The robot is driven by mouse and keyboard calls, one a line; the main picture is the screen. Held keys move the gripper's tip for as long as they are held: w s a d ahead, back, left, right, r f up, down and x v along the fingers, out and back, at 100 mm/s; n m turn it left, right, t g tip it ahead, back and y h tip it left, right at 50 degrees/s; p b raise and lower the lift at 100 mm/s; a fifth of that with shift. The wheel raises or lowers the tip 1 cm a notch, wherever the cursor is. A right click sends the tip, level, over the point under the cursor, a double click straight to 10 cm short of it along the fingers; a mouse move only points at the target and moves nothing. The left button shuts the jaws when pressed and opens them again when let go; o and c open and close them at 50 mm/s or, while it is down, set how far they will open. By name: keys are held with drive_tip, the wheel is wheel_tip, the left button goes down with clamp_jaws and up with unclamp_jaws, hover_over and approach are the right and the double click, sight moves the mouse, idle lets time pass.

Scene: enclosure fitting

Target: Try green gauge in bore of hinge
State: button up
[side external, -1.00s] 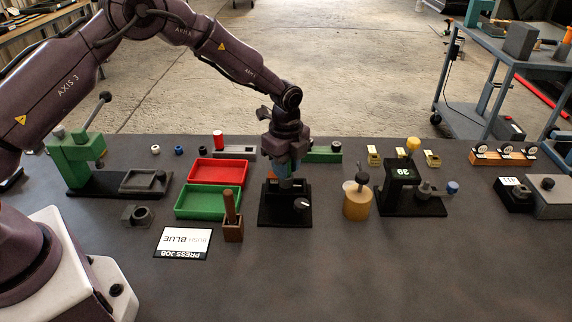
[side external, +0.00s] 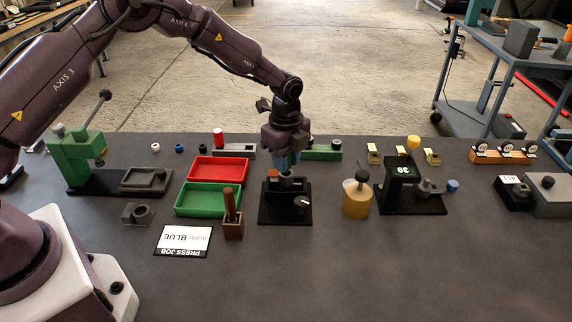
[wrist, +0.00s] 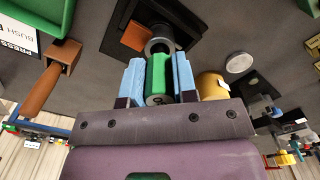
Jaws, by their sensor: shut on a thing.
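My gripper (side external: 283,160) is above the black fixture (side external: 284,213). In the wrist view its two blue fingers are shut on the green gauge (wrist: 159,72), a green bar with a grey round end facing the camera. A grey round part (wrist: 160,41), which looks like the hinge's bore piece, lies beyond the gauge's far end, beside an orange-brown block (wrist: 137,37). The round part also shows under the fingers in the side view (side external: 287,183).
A wooden holder (side external: 233,226) and red (side external: 218,170) and green (side external: 207,200) trays stand left of the fixture. A tan pot (side external: 357,202) and a black stand (side external: 412,203) are to its right. A red gauge (side external: 219,140) stands behind. The front table is clear.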

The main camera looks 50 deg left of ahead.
drive_tip(key=shift+r, duration=1.25)
drive_tip(key=shift+r, duration=0.1)
drive_tip(key=shift+r, duration=1.9)
